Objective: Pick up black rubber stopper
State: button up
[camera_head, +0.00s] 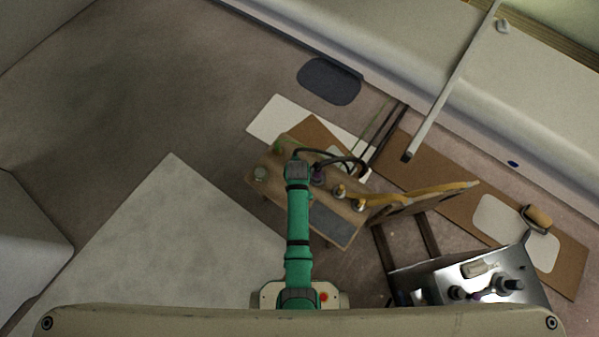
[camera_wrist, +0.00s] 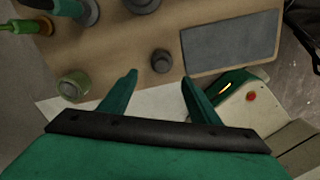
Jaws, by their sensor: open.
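In the wrist view, a small dark round stopper (camera_wrist: 161,61) stands on the wooden bench top (camera_wrist: 112,55). My gripper (camera_wrist: 158,77) is open and empty, with its two green fingers apart. In the picture the stopper lies just beyond the fingertips, between their lines. I see no contact, and the height gap is hard to tell. In the head view my green arm reaches over the small bench (camera_head: 268,192). I cannot make out the stopper there; the arm seems to cover it.
A glass jar (camera_wrist: 73,85) stands left of the fingers. A grey mat (camera_wrist: 230,42) lies at right. Another dark round piece (camera_wrist: 142,3) and a green-and-yellow tool (camera_wrist: 25,26) are farther back.

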jog(key=shift+d+f, duration=0.15)
jog(key=shift+f, duration=2.05)
jog(key=shift+d+f, duration=0.15)
jog(key=shift+f, duration=2)
jog(key=shift+c, duration=0.4)
jog(key=c, duration=1)
